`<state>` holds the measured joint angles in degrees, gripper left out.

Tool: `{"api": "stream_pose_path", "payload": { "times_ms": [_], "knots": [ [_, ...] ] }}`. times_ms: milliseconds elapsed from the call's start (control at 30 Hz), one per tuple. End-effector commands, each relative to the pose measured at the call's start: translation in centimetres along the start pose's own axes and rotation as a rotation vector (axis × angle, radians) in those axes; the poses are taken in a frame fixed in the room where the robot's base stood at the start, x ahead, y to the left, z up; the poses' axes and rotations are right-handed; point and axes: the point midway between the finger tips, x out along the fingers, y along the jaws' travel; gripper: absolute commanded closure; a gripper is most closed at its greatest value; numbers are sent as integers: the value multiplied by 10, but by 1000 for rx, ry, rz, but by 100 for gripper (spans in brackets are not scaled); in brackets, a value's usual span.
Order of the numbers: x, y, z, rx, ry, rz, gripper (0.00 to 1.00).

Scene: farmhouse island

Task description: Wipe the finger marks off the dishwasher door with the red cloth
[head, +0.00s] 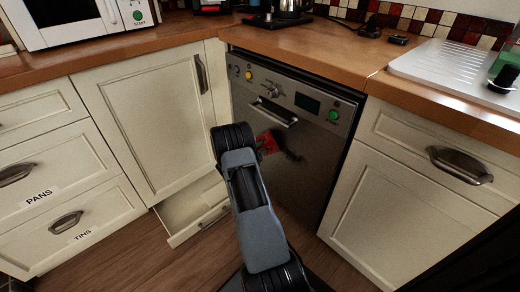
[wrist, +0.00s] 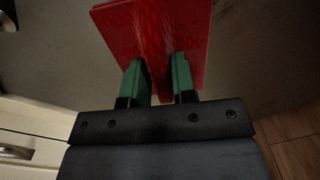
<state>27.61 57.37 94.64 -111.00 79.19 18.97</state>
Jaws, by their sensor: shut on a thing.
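The dishwasher door (head: 300,165) is a dark steel front under the worktop, with a handle and a control panel along its top. A dark smudge shows on the door (head: 291,156) just right of the cloth. The red cloth (head: 268,142) is in front of the door's upper left part. In the wrist view the red cloth (wrist: 150,35) is pinched between the green fingertips of my gripper (wrist: 159,82), which is shut on it. The cloth appears at or very close to the door surface; I cannot tell whether it touches. My arm hides part of the door's lower left.
A low drawer (head: 195,215) stands open left of the dishwasher, near the floor. Cream cupboards flank the door. A microwave (head: 80,20), a kettle (head: 290,8) and a drainer (head: 440,65) stand on the worktop (head: 330,45).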

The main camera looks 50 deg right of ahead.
Motion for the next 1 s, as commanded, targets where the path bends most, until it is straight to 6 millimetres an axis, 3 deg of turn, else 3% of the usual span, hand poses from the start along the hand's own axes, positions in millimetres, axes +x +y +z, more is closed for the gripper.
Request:
{"api": "stream_pose_path", "payload": {
  "times_ms": [1000],
  "knots": [
    [10,0,0,2,-1,0,99]
  ]
}}
